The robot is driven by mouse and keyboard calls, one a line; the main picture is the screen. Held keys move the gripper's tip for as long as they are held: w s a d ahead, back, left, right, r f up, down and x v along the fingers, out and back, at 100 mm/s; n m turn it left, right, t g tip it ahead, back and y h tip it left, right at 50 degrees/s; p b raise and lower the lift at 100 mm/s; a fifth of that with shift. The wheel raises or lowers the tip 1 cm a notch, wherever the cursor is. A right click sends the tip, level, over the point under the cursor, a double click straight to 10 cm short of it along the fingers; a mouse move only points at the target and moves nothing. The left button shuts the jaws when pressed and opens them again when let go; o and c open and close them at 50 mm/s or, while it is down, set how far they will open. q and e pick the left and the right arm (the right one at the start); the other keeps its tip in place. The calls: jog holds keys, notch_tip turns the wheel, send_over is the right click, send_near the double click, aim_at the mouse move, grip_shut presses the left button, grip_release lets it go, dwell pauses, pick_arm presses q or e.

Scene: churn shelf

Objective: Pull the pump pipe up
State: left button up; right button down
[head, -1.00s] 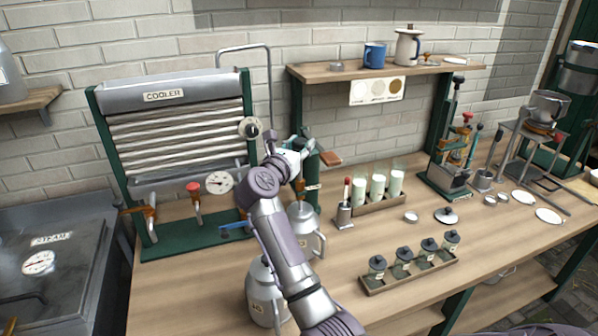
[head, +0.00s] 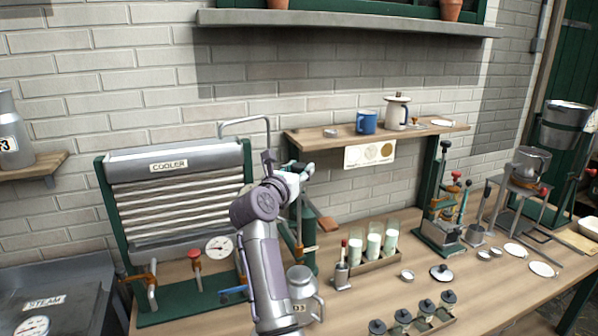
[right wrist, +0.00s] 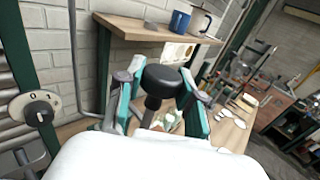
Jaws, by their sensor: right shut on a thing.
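My right gripper (head: 300,174) is beside the right end of the cooler (head: 172,205), above the bench and in front of the back shelf. In the right wrist view its two fingers (right wrist: 160,103) are shut around a piece with a black rounded top (right wrist: 161,80), which I take for the pump pipe's upper end. A green upright (head: 300,222) stands just below the gripper in the head view. My left gripper is out of view.
The back shelf (head: 340,143) with a blue mug (head: 367,122) and a white pot (head: 396,112) is close behind on the right. A metal can (head: 303,290) stands below my arm. Glasses of milk (head: 374,246) stand on the bench to the right.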

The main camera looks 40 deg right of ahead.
jog(key=c, duration=1)
grip_release()
jog(key=shift+r, duration=0.45)
jog(key=o, duration=0.3)
jog(key=shift+f, duration=0.2)
notch_tip(320, 180, up, 10)
